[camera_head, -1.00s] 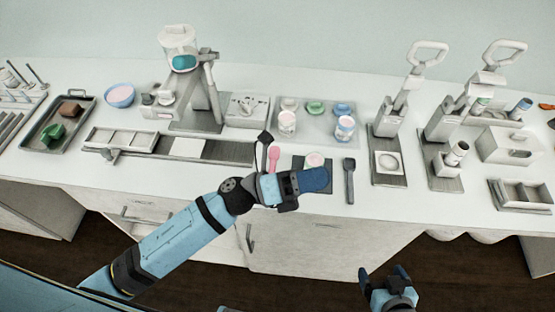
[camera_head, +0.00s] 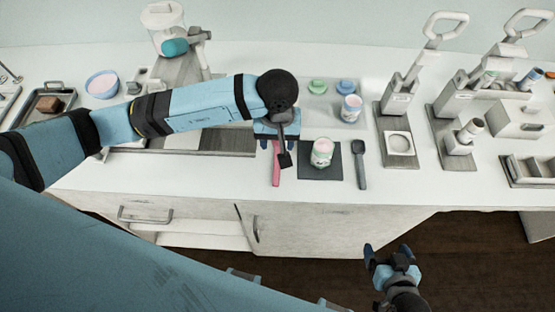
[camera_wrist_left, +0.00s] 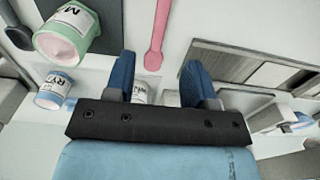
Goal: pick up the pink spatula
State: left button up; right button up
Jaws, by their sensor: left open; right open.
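The pink spatula (camera_head: 276,173) lies on the white counter, just left of a dark square mat (camera_head: 335,172). In the head view my left gripper (camera_head: 277,144) hangs over its far part and hides it; only the near part shows. In the left wrist view the pink spatula (camera_wrist_left: 157,38) runs ahead of my open left fingers (camera_wrist_left: 160,80), lined up with the gap between them. Nothing is held. My right gripper (camera_head: 387,252) is open and empty, low in front of the counter, away from the spatula.
A jar with a green label (camera_head: 321,153) stands on the dark mat, close right of the spatula. A dark grey spoon-like tool (camera_head: 359,165) lies right of the mat. A tray (camera_head: 347,123) with cups is behind. The counter's front strip is clear.

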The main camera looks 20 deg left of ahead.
pick_arm(q)
jog(key=b, duration=0.1)
send_over(277, 164)
jog(key=f, duration=0.4)
jog(key=shift+w+f, duration=0.2)
jog(key=shift+w, duration=0.05)
jog(key=f, duration=0.1)
jog(key=f+b, duration=0.1)
jog(key=f, duration=0.2)
jog(key=shift+s+f+b, duration=0.25)
jog(key=shift+b, duration=0.05)
jog(key=shift+f, duration=0.3)
grip_shut()
